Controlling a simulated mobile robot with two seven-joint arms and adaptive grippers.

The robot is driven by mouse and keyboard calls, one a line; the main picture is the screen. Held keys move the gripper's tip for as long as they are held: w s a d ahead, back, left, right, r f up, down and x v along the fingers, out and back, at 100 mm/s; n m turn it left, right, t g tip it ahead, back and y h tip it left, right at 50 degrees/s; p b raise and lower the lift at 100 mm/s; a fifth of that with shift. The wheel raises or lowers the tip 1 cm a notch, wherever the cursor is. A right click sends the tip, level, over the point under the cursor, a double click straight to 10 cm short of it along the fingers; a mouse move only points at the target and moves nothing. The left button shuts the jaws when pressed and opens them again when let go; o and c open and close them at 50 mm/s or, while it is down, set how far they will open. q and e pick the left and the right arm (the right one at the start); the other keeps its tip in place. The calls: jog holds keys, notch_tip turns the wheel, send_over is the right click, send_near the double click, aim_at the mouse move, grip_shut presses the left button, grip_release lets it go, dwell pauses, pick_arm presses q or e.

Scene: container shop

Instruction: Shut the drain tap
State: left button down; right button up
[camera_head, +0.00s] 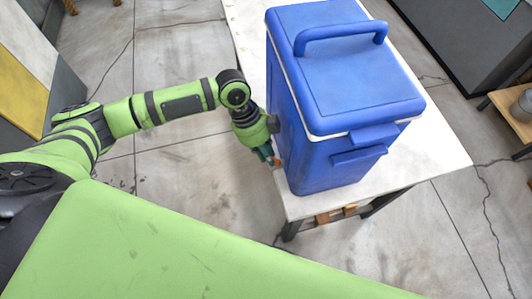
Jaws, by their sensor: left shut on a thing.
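A blue cooler (315,140) with a closed lid and a raised handle stands upright on a white table. My left gripper (273,161) is at the lower left side of the cooler, low near the table edge. A small orange-red piece (277,164) shows at its fingertips, probably part of the drain tap. The gripper is shut on it. The rest of the tap is hidden by the gripper, and I cannot tell which way it is turned. My right gripper is not in view.
The white table (435,150) has bare room to the right of the cooler. Its near corner lies just below the cooler. A dark cabinet is at the upper right, and a wooden stand (510,115) is at the right edge.

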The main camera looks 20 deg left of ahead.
pick_arm(q)
jog(key=shift+w+m, duration=0.1)
jog(key=shift+m, duration=0.4)
jog(key=c, duration=1.2)
grip_release()
jog(key=v, duration=1.2)
jog(key=shift+w+d, duration=0.1)
jog(key=shift+w, duration=0.1)
